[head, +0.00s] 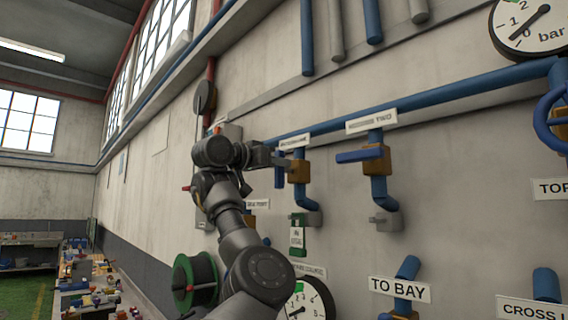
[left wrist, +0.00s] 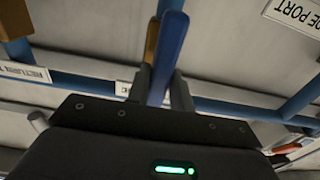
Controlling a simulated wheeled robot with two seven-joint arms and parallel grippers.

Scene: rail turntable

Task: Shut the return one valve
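The return one valve has a brownish-yellow body (head: 299,171) on a vertical blue pipe drop, under a small sign (head: 295,142) whose text is hard to read. Its blue lever (head: 280,172) hangs about straight down, along the pipe. My left gripper (head: 277,159) is at this lever. In the left wrist view the blue lever (left wrist: 166,60) passes between my two fingers (left wrist: 162,92), which sit close against both its sides. The fingers look shut on it. The body (left wrist: 151,42) shows beside the lever. My right gripper is not in view.
The neighbouring valve, marked TWO (head: 372,121), has its blue lever (head: 360,156) level, crossing its pipe. A blue header pipe (head: 440,93) runs above both.

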